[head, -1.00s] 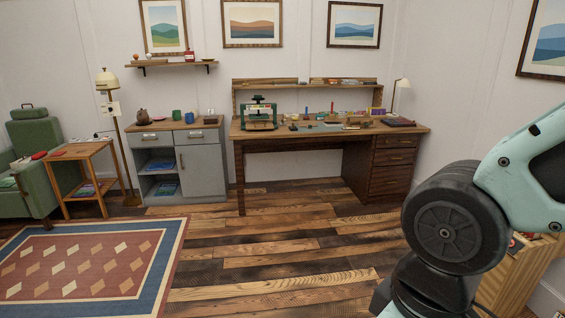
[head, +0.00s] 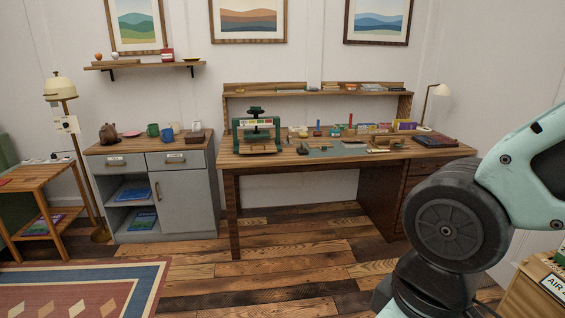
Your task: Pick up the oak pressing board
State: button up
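A wooden desk (head: 310,165) stands against the back wall. A green press (head: 257,129) stands on its left part, with a light wooden board (head: 259,148) low in its frame. I cannot tell whether this is the oak pressing board. Other small wooden pieces lie on the right part of the desktop, including a light brown one (head: 379,150), too small to identify. My gripper is out of view; only links of my arm show at the right.
A grey cabinet (head: 192,196) stands left of the desk, with mugs and a teapot on top. A side table (head: 42,182) and a floor lamp (head: 61,85) are farther left. A patterned rug (head: 90,290) lies at front left. The plank floor (head: 275,262) before the desk is clear. A wooden crate (head: 540,290) is at lower right.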

aim_at(321, 145)
jog(key=i, duration=2.65)
jog(key=i+l+u, duration=0.1)
jog(key=i, duration=1.2)
